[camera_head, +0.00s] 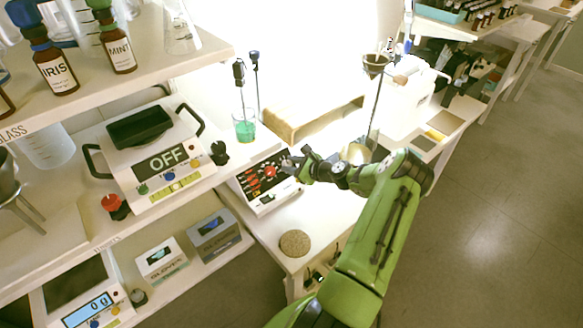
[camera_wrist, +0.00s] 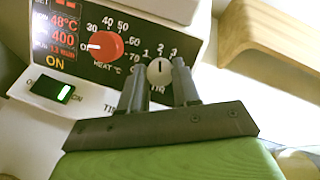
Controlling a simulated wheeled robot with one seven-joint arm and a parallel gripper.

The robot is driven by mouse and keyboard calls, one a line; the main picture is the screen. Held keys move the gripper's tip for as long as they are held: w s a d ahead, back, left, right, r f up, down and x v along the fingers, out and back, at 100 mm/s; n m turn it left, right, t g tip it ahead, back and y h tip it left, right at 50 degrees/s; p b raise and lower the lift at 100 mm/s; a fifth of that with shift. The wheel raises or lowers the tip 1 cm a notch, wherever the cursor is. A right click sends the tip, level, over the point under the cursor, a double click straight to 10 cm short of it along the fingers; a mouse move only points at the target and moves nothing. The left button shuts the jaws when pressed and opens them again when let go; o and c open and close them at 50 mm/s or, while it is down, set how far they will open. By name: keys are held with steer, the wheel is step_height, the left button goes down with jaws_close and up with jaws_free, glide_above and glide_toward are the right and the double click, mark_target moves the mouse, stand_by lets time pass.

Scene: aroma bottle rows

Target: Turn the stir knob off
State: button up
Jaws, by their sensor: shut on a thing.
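The hotplate stirrer (camera_head: 262,203) stands on the bench in the head view, its dark control panel facing my arm. In the wrist view, the pale round stir knob (camera_wrist: 160,70) sits at the panel's right, its dark pointer line near upright below the numbers 1, 2 and 3. My gripper (camera_head: 294,166) is at the panel. In the wrist view, its two dark fingers are on either side of the stir knob and shut on it. The fingers hide part of the lettering beneath. The red heat knob (camera_wrist: 95,45) is just left.
A lit green switch (camera_wrist: 66,94) and a display (camera_wrist: 62,30) reading 48°C and 400 are on the panel. A wooden frame (camera_wrist: 265,55) lies to the right.

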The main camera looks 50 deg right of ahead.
steer(key=n+y+b, duration=0.1)
steer(key=n, duration=0.3)
steer(key=shift+d+g, duration=0.1)
steer(key=shift+g, duration=0.3)
steer(key=n+g+y+b, duration=0.1)
steer(key=n, duration=0.4)
steer(key=shift+w+r, duration=0.1)
steer(key=n+g, duration=0.1)
steer(key=n, duration=0.3)
steer(key=shift+r+n+b, duration=0.1)
steer(key=shift+n+b, duration=0.2)
steer(key=shift+b, duration=0.1)
steer(key=shift+w+n+g+b, duration=0.15)
steer(key=shift+n+g, duration=0.25)
steer(key=shift+n, duration=0.5)
steer(key=shift+s+n+g+b, duration=0.15)
steer(key=shift+n+g, duration=0.25)
steer(key=shift+n, duration=0.5)
steer(key=shift+w, duration=0.1)
steer(key=o, duration=1.1)
steer(key=shift+c, duration=0.2)
steer(key=shift+r, duration=0.1)
